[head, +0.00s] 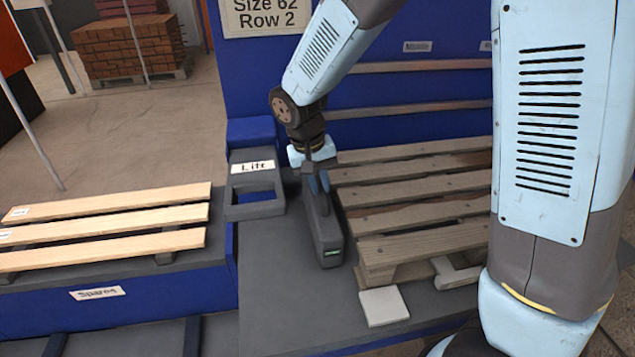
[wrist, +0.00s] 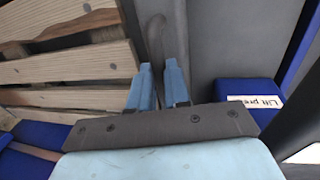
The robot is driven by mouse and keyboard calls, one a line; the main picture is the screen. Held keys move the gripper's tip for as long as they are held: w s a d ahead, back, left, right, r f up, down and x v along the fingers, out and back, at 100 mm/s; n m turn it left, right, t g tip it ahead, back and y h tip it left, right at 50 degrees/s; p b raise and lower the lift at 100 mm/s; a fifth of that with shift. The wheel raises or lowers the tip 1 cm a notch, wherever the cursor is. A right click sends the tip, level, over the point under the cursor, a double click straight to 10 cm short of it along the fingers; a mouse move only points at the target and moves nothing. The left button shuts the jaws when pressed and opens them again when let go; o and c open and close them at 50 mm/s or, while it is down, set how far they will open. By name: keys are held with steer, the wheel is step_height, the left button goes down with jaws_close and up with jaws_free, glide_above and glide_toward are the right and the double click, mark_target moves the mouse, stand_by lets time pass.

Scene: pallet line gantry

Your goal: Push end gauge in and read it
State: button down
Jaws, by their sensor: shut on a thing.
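The end gauge (head: 326,236) seems to be the long dark grey block beside the left end of the worn pallet (head: 420,200). A small green window shows on its near end, too small to read. My gripper (head: 317,184) is shut on the gauge's upright handle at its far part. In the wrist view, the curved grey handle (wrist: 155,38) stands between my blue fingertips (wrist: 158,72). The pallet's slats (wrist: 70,68) lie left of it there. I cannot tell whether the gauge touches the pallet.
Left of the gauge stands a grey block labelled "Lift" (head: 256,192), then a blue spares rack (head: 150,300) with pale boards (head: 120,220). A white square plate (head: 384,306) and a grey T-shaped piece (head: 456,273) lie near the pallet's front. A blue wall (head: 270,85) stands behind.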

stand_by(0.3)
steer(key=shift+s+a, duration=0.1)
steer(key=shift+a, duration=0.3)
steer(key=c, duration=1.1)
jaws_free()
steer(key=shift+r, duration=0.1)
step_height(320, 180, up, 13)
steer(key=a, duration=0.2)
steer(key=shift+s+a+r, duration=0.15)
steer(key=shift+s+a, duration=0.1)
steer(key=shift+s, duration=0.05)
